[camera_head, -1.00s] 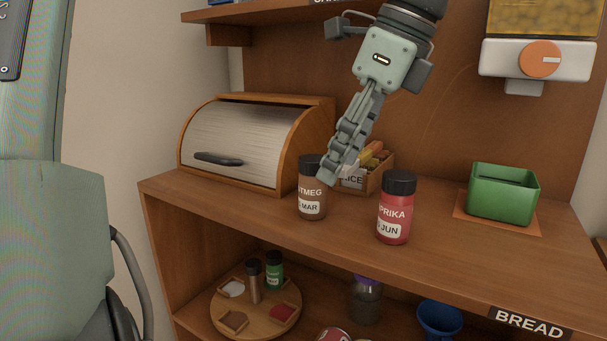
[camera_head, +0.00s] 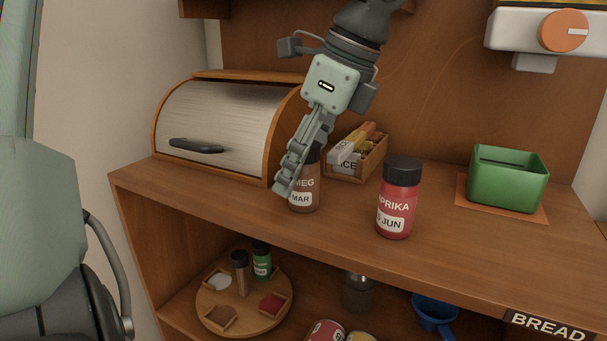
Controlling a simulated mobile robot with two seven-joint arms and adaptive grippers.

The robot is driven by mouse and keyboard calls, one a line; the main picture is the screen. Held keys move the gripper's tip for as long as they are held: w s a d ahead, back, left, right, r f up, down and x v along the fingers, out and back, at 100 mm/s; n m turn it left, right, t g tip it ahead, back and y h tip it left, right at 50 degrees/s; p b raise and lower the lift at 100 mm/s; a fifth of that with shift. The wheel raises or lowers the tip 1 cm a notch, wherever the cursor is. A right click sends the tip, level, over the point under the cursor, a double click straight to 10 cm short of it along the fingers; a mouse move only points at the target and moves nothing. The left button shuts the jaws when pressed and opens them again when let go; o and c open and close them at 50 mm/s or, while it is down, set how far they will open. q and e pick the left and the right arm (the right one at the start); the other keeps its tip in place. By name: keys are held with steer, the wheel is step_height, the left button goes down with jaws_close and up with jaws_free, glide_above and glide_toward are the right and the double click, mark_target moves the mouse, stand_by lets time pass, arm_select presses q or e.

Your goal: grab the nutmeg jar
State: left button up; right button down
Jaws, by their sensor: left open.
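I cannot tell whether a finger touches the jar. My right gripper is not in view.
A red paprika jar (camera_head: 398,200) stands to the right. A wooden box of packets (camera_head: 357,160) sits behind. The roll-top bread box (camera_head: 215,125) is at left, a green container (camera_head: 507,178) at right. The front edge of the shelf top (camera_head: 240,217) is close by.

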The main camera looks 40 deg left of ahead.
arm_select(q)
steer(key=shift+s+a+f, duration=0.1)
steer(key=shift+a+f, duration=0.15)
steer(key=shift+f, duration=0.4)
steer(key=c, duration=1.3)
steer(key=shift+r, duration=0.2)
